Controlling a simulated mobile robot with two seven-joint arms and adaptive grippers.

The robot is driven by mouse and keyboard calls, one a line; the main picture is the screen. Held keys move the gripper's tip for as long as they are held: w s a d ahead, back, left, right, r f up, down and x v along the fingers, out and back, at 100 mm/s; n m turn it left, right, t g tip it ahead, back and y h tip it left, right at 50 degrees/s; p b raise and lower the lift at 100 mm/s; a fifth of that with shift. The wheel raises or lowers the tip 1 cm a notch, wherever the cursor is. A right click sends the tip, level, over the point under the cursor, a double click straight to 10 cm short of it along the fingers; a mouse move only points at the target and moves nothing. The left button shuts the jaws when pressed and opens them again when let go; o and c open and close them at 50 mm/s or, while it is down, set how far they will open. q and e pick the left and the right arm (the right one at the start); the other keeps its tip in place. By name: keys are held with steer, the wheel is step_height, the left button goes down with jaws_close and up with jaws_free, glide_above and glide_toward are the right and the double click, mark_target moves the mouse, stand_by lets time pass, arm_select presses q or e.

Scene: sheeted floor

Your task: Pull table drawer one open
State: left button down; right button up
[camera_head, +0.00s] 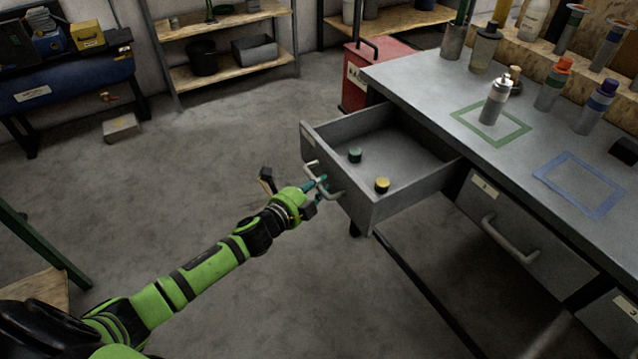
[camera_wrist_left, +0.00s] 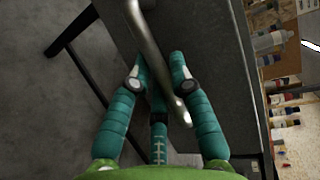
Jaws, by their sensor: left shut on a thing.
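The pulled-out grey drawer (camera_head: 410,160) stands well out from the left end of the metal table (camera_head: 480,127), its inside visible. Its front faces left and carries a curved metal handle (camera_head: 312,168). My left gripper (camera_head: 318,186) is at this handle, its teal fingers closed around the bar. In the left wrist view, the handle (camera_wrist_left: 155,45) passes between the teal fingers of the gripper (camera_wrist_left: 163,85), close to the drawer front (camera_wrist_left: 222,60). A dark green-capped item (camera_head: 355,155) and a yellow-capped item (camera_head: 382,185) lie inside the drawer. My right gripper is not seen.
A second, shut drawer (camera_head: 525,240) with a handle is to the right. Bottles, including a silver-capped one (camera_head: 495,102), stand on the tabletop. A red cabinet (camera_head: 368,75) stands behind the drawer. The floor (camera_head: 190,165) left of the drawer is clear.

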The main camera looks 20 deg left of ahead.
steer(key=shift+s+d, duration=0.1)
arm_select(q)
steer(key=c, duration=1.1)
jaws_free()
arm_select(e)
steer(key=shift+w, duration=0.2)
arm_select(q)
steer(key=v, duration=1.2)
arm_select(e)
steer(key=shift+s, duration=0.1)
